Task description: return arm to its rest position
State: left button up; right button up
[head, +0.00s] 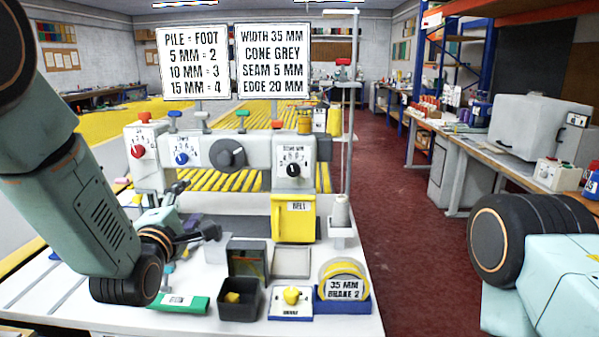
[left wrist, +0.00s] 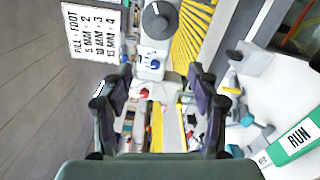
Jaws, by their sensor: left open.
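My left arm (head: 95,215) comes in from the left of the head view and reaches down over the white bench. Its gripper (head: 197,211) is open, above the left part of the bench and in front of the grey machine. In the left wrist view both fingers of the gripper (left wrist: 160,80) stand apart with nothing between them. Part of my right arm (head: 555,270) shows at the right edge of the head view. Its gripper is out of the picture.
The machine (head: 210,150) with dials stands behind the gripper, below two white signs (head: 193,62). A green RUN block (left wrist: 292,143), a black bin (head: 240,300), a yellow knob unit (head: 291,297) and a tape roll (head: 343,277) sit on the bench front. Red floor (head: 400,250) lies open at right.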

pick_arm(q)
jog(key=s+f+m+g, duration=0.3)
jog(key=s+f+m, duration=0.25)
jog(key=f, duration=0.35)
jog(key=s+f+m+g+b, duration=0.1)
jog(key=s+f+m+g, duration=0.35)
jog(key=s+f, duration=0.35)
jog(key=s+f+m+g, duration=0.3)
jog(key=s+f+m, duration=0.25)
jog(key=f, duration=0.45)
jog(key=s+f+m+g, duration=0.1)
jog(key=s+f, duration=0.3)
jog(key=s, duration=0.4)
jog(key=s+f+m+g+b, duration=0.1)
jog(key=s+f+g, duration=0.3)
jog(key=s, duration=0.5)
jog(key=s+f+m+g, duration=0.2)
jog(key=s+f, duration=0.3)
jog(key=s, duration=0.4)
jog(key=shift+s+a+f, duration=0.15)
jog(key=shift+a+f, duration=0.1)
jog(key=shift+a, duration=0.15)
pick_arm(e)
notch_tip(320, 180, down, 2)
jog(key=shift+f, duration=0.1)
pick_arm(q)
jog(key=shift+g+y, duration=0.25)
jog(key=shift+y, duration=0.05)
